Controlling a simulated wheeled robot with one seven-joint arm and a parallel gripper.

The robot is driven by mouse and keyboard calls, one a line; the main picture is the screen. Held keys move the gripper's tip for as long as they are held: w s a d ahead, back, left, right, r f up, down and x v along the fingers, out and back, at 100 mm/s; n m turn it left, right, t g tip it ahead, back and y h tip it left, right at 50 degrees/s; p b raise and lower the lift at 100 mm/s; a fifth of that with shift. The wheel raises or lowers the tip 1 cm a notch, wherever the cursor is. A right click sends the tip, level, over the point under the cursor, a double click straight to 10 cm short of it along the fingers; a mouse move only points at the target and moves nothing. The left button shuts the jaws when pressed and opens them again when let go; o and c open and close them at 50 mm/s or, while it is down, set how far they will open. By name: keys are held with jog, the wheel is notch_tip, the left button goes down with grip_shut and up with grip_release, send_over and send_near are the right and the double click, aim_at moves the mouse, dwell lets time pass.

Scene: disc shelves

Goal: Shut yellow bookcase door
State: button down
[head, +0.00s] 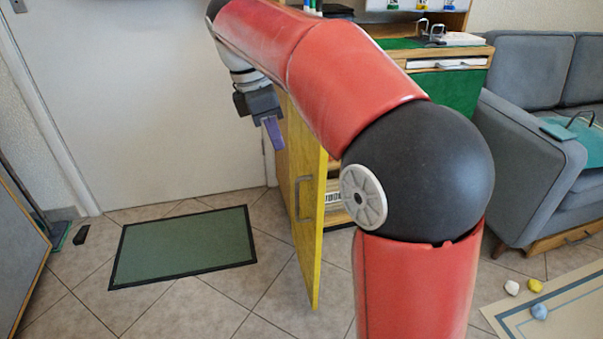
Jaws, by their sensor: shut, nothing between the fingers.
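The yellow bookcase door (310,215) stands open, swung out from the wooden bookcase (470,17) towards me, with its edge facing me. A grey handle (302,197) is on its left face. My gripper (272,134) is shut and empty, to the left of the door's upper part. I cannot tell whether it touches the door. My red arm hides much of the bookcase front and the door's upper right side.
A green mat (185,247) lies on the tiled floor at left, before a white room door (130,95). A grey sofa (525,150) stands at right. Small balls (539,311) lie on and beside a rug (565,310) at lower right.

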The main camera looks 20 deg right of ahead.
jog(key=d+f+b, duration=0.3)
jog(key=d+f, duration=0.3)
jog(key=f, duration=0.3)
jog(key=shift+d+f, duration=0.2)
jog(key=shift+s+d, duration=0.1)
